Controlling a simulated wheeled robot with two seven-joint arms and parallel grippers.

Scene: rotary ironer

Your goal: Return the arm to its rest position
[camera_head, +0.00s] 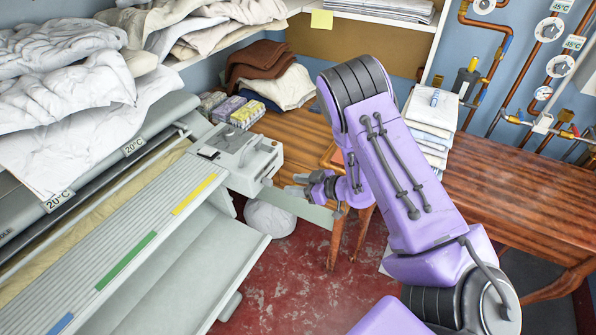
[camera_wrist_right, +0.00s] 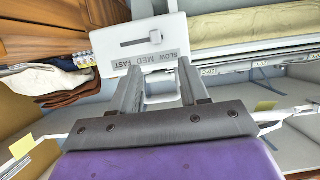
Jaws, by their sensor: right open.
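My right arm comes in from the lower right of the head view, and its gripper (camera_head: 298,186) points left toward the control box (camera_head: 240,155) at the ironer's end. The gripper is open, with a gap between it and the box. In the right wrist view the two fingers of the gripper (camera_wrist_right: 160,78) stand apart with nothing held between them. Beyond them is the white speed panel (camera_wrist_right: 140,45), marked SLOW, MED, FAST, with a slider slot. My left gripper is not in view.
The ironer (camera_head: 130,235) fills the left, with heaped white cloth (camera_head: 60,80) above it. A wooden table (camera_head: 515,190) with folded linen (camera_head: 432,110) stands right, near pipes and gauges (camera_head: 550,30). Red floor (camera_head: 290,275) shows below the gripper.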

